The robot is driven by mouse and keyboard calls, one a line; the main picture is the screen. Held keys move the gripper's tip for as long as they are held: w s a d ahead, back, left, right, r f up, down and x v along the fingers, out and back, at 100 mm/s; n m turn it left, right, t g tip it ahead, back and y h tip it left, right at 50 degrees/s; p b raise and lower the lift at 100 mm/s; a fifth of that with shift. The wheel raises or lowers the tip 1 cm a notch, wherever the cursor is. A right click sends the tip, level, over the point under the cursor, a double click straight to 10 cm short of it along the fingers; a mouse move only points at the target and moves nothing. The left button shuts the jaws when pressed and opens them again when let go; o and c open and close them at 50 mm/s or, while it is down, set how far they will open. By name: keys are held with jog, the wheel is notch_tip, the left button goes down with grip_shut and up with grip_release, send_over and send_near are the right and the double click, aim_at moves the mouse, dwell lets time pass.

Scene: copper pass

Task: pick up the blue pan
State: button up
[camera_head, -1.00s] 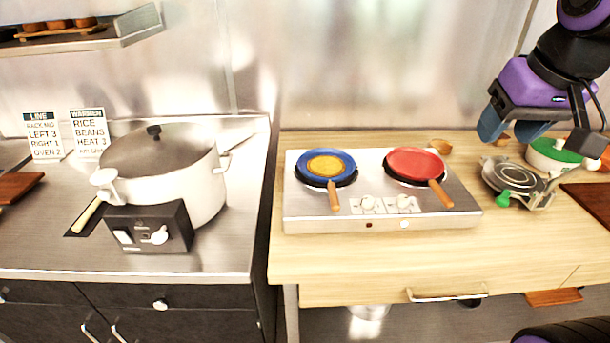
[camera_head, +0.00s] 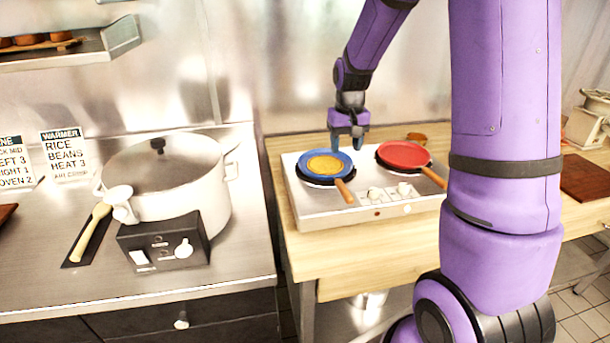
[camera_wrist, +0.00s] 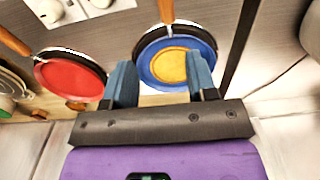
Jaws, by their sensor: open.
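The blue pan (camera_head: 310,167) rests on the left burner of the silver two-burner hob, with something round and orange-yellow in it. Its wooden handle (camera_head: 344,189) points toward the front right. In the wrist view the blue pan (camera_wrist: 152,68) shows just beyond the fingers, its handle pointing away. My gripper (camera_head: 347,146) is above the back right side of the pan, pointing down. In the wrist view its two blue fingers (camera_wrist: 162,78) are apart, with nothing clearly held between them. Whether the fingertips touch the pan's rim cannot be told.
A red pan (camera_head: 404,155) sits on the right burner, close to my gripper. The hob (camera_head: 318,214) stands on a wooden counter. A large white lidded pot (camera_head: 188,205) stands on the steel counter to the left. My arm hides the counter's right part.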

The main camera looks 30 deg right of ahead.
aim_at(338, 179)
jog(key=shift+w+a+f, duration=0.3)
jog(key=shift+w+f, duration=0.25)
jog(key=shift+f, duration=0.3)
notch_tip(338, 179, down, 5)
jog(key=shift+a+f, duration=0.1)
jog(key=shift+a, duration=0.05)
jog(key=shift+s+f, duration=0.2)
jog(key=shift+f, duration=2.5)
jog(key=shift+c, duration=0.4)
grip_shut()
